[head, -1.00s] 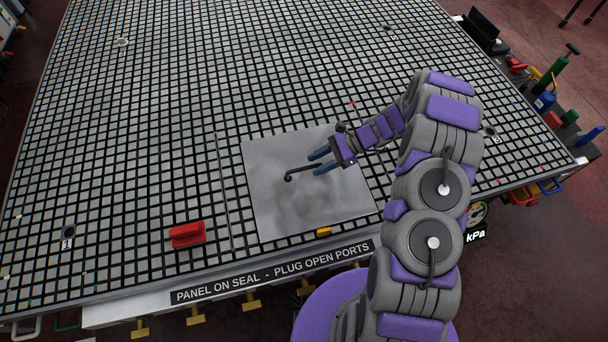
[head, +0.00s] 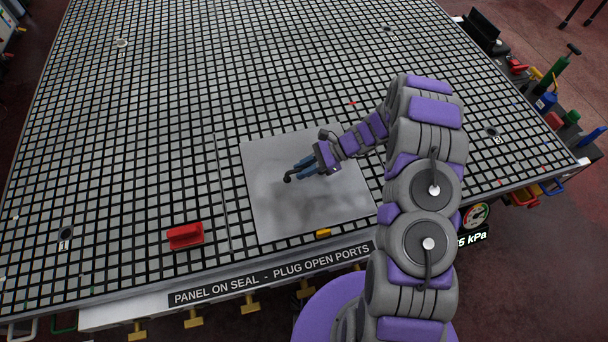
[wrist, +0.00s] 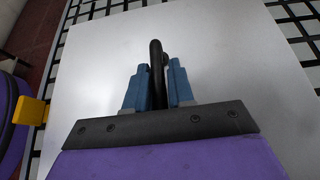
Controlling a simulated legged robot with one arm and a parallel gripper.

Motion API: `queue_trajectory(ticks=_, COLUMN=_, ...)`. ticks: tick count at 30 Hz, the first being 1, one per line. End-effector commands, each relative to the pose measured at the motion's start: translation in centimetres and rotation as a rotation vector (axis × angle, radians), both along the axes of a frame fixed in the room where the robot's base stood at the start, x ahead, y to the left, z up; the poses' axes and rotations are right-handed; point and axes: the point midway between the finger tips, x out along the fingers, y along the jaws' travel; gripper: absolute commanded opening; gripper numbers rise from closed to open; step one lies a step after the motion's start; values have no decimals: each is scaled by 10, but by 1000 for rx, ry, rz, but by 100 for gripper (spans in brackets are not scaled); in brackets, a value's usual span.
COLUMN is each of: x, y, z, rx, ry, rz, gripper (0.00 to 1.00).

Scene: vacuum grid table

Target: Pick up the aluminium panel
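The aluminium panel (head: 275,210) is a flat grey sheet lying on the grid table near its front edge; it fills much of the wrist view (wrist: 250,70). A black bar with a rounded end (head: 288,178) shows over the panel. My gripper (head: 301,169) is low over the panel's middle. In the wrist view, the black bar (wrist: 156,62) runs between the two blue fingers of my gripper (wrist: 160,72). The fingers are close on either side of it; whether they press on it is unclear. The bar's near part is hidden by the gripper.
A red block (head: 185,235) sits left of the panel, past a thin strip (head: 222,190). A yellow piece (head: 323,233) is at the panel's front edge and shows in the wrist view (wrist: 30,110). A gauge (head: 476,215) and kPa display stand right. The grid behind is mostly clear.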

Motion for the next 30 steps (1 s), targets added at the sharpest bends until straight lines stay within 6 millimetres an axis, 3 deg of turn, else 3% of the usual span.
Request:
queue_trajectory(ticks=7, x=1, y=0, z=0, rx=0, ry=0, rz=-1, gripper=0)
queue_trajectory(ticks=30, x=1, y=0, z=0, rx=0, ry=-1, rz=-2, gripper=0)
